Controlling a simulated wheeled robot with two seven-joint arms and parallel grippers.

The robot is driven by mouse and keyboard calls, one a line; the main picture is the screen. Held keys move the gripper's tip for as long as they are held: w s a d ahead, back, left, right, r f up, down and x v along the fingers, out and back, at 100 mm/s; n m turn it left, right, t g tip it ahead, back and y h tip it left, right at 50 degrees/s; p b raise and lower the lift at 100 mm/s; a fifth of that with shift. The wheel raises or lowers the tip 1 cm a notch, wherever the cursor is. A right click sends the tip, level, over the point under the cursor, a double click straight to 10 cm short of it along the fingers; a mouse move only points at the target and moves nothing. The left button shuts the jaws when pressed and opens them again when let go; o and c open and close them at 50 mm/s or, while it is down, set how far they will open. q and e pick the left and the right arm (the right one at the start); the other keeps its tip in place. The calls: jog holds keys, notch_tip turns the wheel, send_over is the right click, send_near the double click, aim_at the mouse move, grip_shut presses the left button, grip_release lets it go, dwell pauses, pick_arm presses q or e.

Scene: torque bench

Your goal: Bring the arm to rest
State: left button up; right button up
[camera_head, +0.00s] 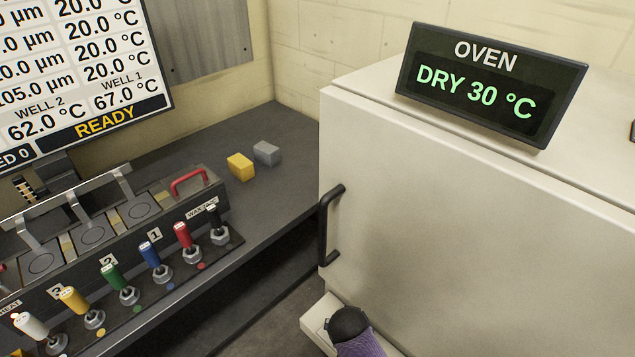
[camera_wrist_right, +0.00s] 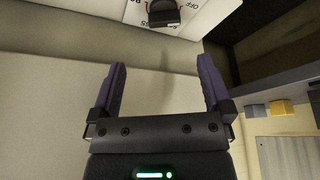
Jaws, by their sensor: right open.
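My right gripper (camera_wrist_right: 161,60) is open in the right wrist view, its two purple fingers apart with nothing between them. Beyond the fingertips is a black knob (camera_wrist_right: 163,14) on a pale panel with dial marks, one reading OFF. In the head view, a purple part of my right gripper or arm (camera_head: 366,346) shows at the bottom edge, beside a dark rounded piece that may be the knob. Most of the right arm is out of frame. My left gripper is not in view.
The oven (camera_head: 440,220) stands at right with its door shut, a black handle (camera_head: 328,225) and a display (camera_head: 490,85) reading DRY 30 °C. The bench at left holds a row of coloured switches, yellow (camera_head: 240,166) and grey (camera_head: 266,152) blocks, and a monitor (camera_head: 75,75) reading READY.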

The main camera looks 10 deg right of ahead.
jog(key=s+d+r+n+g+y, duration=0.1)
jog(key=s+d+r+n, duration=0.15)
jog(key=s+r, duration=0.55)
jog(key=s+d+r+n+y, duration=0.15)
jog(key=s+r+n, duration=0.35)
jog(key=s, duration=0.5)
notch_tip(320, 180, down, 18)
jog(key=s+f+m+g+b, duration=0.1)
jog(key=s, duration=0.2)
jog(key=s+d+f+g+h, duration=0.1)
jog(key=s+d+f, duration=0.2)
jog(key=s+f, duration=0.7)
jog(key=s, duration=0.2)
jog(key=shift+s+d+f+b, duration=0.15)
jog(key=shift+s+f+b, duration=0.1)
jog(key=shift+s+b, duration=0.15)
